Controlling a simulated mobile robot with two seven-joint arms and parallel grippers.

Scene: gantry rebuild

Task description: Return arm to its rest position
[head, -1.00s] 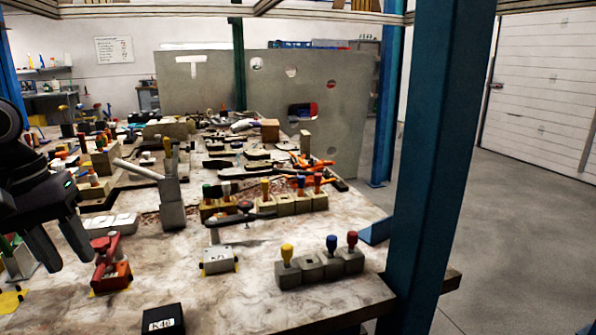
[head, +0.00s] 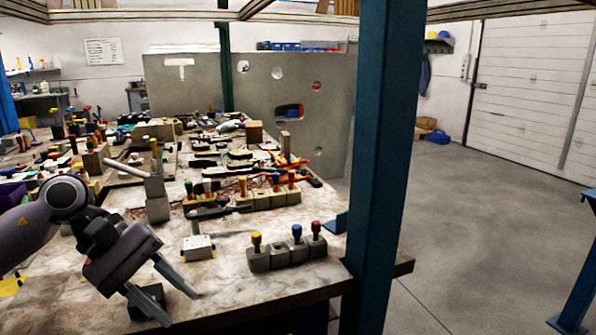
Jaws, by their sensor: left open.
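My left arm comes in from the left edge in the head view. Its gripper (head: 174,300) is open and empty, with two grey fingers spread apart and pointing down to the right. It is over the near part of the cluttered workbench (head: 220,315). A small black box (head: 148,297) shows partly behind the fingers; I cannot tell whether they touch it. My right gripper is not in view.
A grey block row with yellow, blue and red knobs (head: 287,250) stands near the bench's right edge. A small white block (head: 197,247) lies left of it. A blue post (head: 384,150) rises at the bench's right corner. Open floor (head: 470,220) lies beyond.

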